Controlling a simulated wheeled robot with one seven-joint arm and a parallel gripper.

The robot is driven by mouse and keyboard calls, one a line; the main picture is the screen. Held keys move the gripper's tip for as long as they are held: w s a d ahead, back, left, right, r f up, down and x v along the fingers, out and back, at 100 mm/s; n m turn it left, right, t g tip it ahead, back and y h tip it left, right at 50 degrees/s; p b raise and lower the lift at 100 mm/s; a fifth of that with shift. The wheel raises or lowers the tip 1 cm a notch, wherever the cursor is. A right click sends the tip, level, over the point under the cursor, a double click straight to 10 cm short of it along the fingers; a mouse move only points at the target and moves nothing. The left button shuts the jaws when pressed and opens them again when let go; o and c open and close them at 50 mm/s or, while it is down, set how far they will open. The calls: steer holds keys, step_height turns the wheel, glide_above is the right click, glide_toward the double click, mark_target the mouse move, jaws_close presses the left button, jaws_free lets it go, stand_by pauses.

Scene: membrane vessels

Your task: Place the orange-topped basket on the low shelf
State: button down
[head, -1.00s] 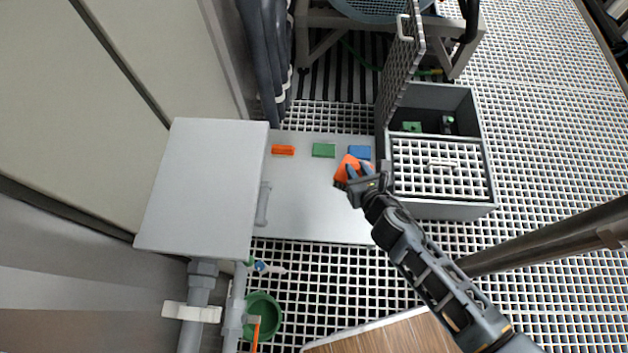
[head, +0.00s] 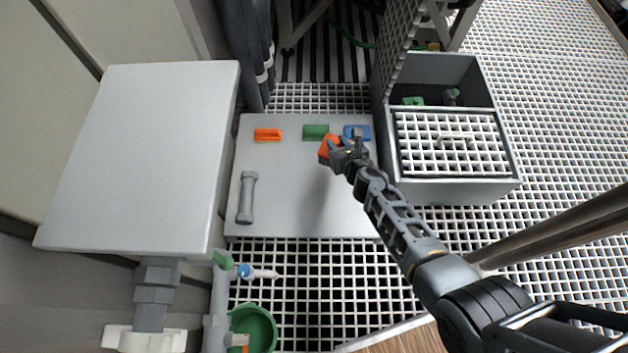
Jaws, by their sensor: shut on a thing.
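My gripper (head: 345,149) is shut on the orange-topped basket (head: 327,149), of which only the orange top and part of a side show. My gripper's jaws hide the rest of it. It is over the right part of a flat grey panel (head: 300,205), which looks like the low shelf. I cannot tell whether the basket touches the panel or hangs above it. An orange block (head: 268,134), a green block (head: 315,132) and a blue block (head: 356,131) lie in a row along the panel's far edge.
A grey bar (head: 247,198) lies at the panel's left. A larger raised grey top (head: 150,150) stands left of it. A grey bin (head: 450,190) with an open mesh lid is close on the right. A green bucket (head: 255,325) and pipes are below. The panel's middle is clear.

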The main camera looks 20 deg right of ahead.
steer(key=s+a+f+b, duration=0.2)
steer(key=s+f+b, duration=0.1)
steer(key=s+a+f+b, duration=0.2)
steer(key=s+f+b, duration=0.1)
steer(key=f, duration=0.1)
steer(key=s+a+f+b, duration=0.2)
steer(key=f+b, duration=0.1)
steer(key=b, duration=0.1)
steer(key=shift+s+a+f, duration=0.1)
steer(key=shift+s+f, duration=0.1)
steer(key=shift+s, duration=0.2)
steer(key=shift+f, duration=0.15)
steer(key=c, duration=0.9)
jaws_free()
